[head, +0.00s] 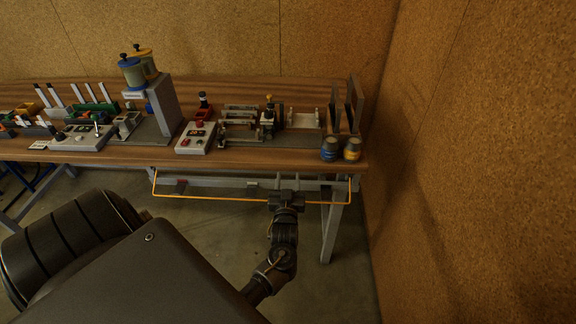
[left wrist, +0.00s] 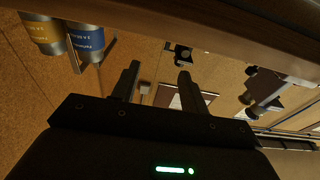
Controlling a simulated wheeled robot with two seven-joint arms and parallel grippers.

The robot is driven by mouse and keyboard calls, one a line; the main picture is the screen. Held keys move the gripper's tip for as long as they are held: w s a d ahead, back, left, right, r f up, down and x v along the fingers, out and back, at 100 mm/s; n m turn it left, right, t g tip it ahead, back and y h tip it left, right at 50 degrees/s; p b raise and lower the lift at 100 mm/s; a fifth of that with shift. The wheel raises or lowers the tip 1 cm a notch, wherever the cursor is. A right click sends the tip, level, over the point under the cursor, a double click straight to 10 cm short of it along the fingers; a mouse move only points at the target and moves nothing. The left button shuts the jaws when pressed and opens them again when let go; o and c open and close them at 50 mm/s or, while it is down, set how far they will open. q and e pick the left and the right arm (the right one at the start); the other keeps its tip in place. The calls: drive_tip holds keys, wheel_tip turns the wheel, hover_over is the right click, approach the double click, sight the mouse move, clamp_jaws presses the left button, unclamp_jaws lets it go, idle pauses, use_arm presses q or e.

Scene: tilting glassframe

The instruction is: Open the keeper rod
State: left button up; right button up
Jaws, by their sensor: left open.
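A thin orange rod (head: 230,199), which looks like the keeper rod, runs along below the front edge of the workbench. Its ends bend up towards the bench at left and right. My left gripper (head: 286,194) is in front of the bench and overlaps the rod right of its middle in the head view. I cannot tell whether it touches the rod. In the left wrist view the two fingers of my left gripper (left wrist: 156,82) are apart, with nothing clearly held between them. The rod cannot be made out in that view. My right gripper is not in view.
The wooden workbench (head: 270,158) carries a red-buttoned control box (head: 195,138), a dispenser with two jars (head: 138,70), and two small cans (head: 340,149) at the right front corner. A cork wall (head: 480,150) closes off the right. Grey floor (head: 220,225) is open before the bench.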

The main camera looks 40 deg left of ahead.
use_arm(q)
drive_tip(key=b+v, duration=0.2)
drive_tip(key=v, duration=0.8)
drive_tip(key=shift+s+d, duration=0.25)
drive_tip(key=shift+s, duration=0.05)
